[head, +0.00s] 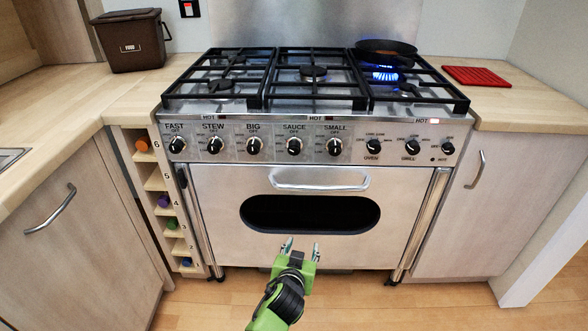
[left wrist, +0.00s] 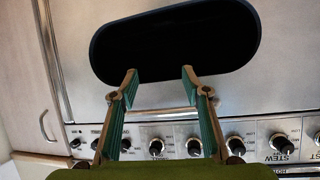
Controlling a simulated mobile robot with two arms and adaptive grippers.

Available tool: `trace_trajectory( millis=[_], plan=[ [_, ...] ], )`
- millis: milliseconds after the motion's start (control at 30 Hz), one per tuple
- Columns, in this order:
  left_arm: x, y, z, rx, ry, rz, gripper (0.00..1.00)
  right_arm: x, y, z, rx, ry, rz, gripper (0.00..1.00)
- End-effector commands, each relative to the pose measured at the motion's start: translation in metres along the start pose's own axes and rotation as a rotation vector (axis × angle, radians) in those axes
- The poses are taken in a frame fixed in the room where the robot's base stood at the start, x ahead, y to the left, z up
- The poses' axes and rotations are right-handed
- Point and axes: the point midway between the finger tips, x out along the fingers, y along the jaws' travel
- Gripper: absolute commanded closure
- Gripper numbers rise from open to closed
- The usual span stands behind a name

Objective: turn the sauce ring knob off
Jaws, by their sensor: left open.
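The sauce knob (head: 294,146) is a round black knob with a pale pointer mark, under the SAUCE label in the middle of the cooker's front panel. Its pointer looks turned aside, but the exact angle is too small to tell. In the left wrist view, which is upside down, the sauce knob (left wrist: 194,147) appears partly behind the right-hand finger. My left gripper (head: 302,249) is open and empty in front of the oven door, below the knob row and apart from it. Its spread fingers also show in the left wrist view (left wrist: 160,75). My right gripper is not in view.
The big knob (head: 254,146) and small knob (head: 334,147) flank the sauce knob closely. The oven handle (head: 320,180) juts out below the panel. A blue flame (head: 384,75) burns under a pan (head: 386,50) at back right. A red trivet (head: 476,76) lies on the right counter.

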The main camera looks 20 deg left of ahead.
Motion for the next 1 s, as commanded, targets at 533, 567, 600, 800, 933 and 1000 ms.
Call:
trace_trajectory(
  millis=[533, 567, 600, 800, 933, 1000],
  plan=[
    [-0.069, -0.049, -0.198, -0.269, 0.452, -0.144, 0.57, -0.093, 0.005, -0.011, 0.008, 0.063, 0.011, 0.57],
    [-0.068, -0.049, -0.2, -0.269, 0.453, -0.144, 0.57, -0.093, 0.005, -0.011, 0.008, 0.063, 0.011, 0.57],
    [-0.064, -0.05, -0.202, -0.267, 0.453, -0.144, 0.57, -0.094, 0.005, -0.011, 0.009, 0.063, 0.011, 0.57],
    [-0.032, -0.057, -0.216, -0.264, 0.453, -0.144, 0.57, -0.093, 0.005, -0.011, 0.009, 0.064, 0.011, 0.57],
    [-0.006, -0.062, -0.227, -0.263, 0.452, -0.144, 0.57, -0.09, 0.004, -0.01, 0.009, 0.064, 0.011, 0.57],
    [0.007, -0.066, -0.233, -0.265, 0.451, -0.145, 0.57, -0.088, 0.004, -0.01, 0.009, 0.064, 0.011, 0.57]
  ],
)
